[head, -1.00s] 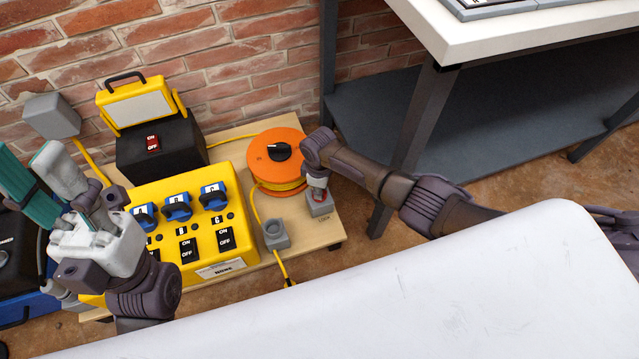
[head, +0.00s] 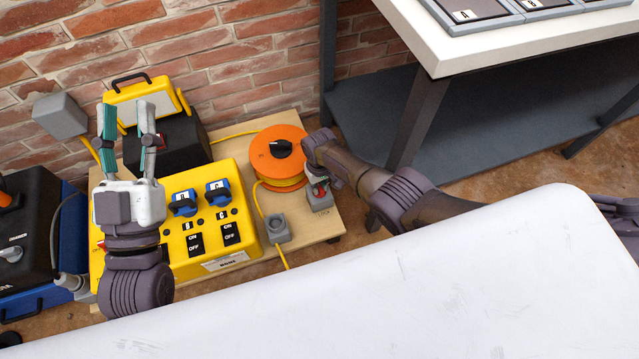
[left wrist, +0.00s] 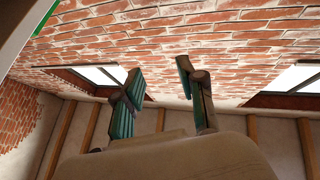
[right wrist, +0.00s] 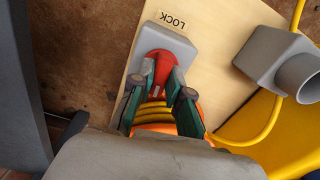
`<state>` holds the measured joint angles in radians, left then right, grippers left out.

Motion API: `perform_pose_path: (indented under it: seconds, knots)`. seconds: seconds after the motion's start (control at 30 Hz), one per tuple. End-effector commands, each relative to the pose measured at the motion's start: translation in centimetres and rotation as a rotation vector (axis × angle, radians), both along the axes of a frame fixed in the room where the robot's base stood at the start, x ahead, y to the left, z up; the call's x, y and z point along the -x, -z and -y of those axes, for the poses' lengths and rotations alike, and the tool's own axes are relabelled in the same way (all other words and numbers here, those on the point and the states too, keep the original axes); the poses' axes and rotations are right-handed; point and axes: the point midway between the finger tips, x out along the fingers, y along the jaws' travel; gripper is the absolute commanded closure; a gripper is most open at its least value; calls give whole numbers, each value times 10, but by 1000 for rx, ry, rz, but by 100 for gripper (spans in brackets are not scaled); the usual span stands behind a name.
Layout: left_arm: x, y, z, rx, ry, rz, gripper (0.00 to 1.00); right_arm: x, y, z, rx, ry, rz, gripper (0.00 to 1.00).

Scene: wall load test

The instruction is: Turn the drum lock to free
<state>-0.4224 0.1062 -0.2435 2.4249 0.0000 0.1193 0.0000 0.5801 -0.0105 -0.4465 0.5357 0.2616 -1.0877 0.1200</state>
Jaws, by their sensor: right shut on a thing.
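The drum lock is a grey block (head: 320,204) marked LOCK at the right end of the wooden board, with a red lever on top. In the right wrist view the red lever (right wrist: 166,62) lies between the fingers of my right gripper (right wrist: 160,95), which is shut on it. In the head view my right gripper (head: 319,182) is mostly hidden by its own wrist. The orange cable drum (head: 277,146), with a black knob, stands just behind the lock. My left gripper (head: 128,104) is open and empty, its fingers pointing up in front of the yellow panel.
The yellow switch panel (head: 249,232) has blue plugs and black switches. A grey socket (head: 277,228) with a yellow cable stands left of the lock. A table leg (head: 412,135) is close to my right arm. A large white surface (head: 400,290) fills the foreground.

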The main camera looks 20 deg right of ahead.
Motion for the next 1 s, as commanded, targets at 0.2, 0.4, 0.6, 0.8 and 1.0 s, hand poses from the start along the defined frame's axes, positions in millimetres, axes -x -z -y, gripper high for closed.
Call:
perform_pose_path:
  seconds: [0.2, 0.4, 0.6, 0.8, 1.0]
  knots:
    - [-4, 7, 0, -14, -2, -50, 60, 1, 0, -1, -2, 86, -2, 100]
    - [-6, 10, 0, -20, -4, -69, 60, 1, 0, -1, -1, 119, -1, 100]
    - [-6, 11, 0, -21, -4, -72, 60, 0, 0, 0, -1, 126, -1, 100]
    - [-6, 11, 0, -21, -4, -72, 60, 0, 0, 0, -1, 126, 0, 100]
    - [-6, 11, 0, -20, -4, -71, 60, 0, 0, 0, -1, 125, 0, 58]
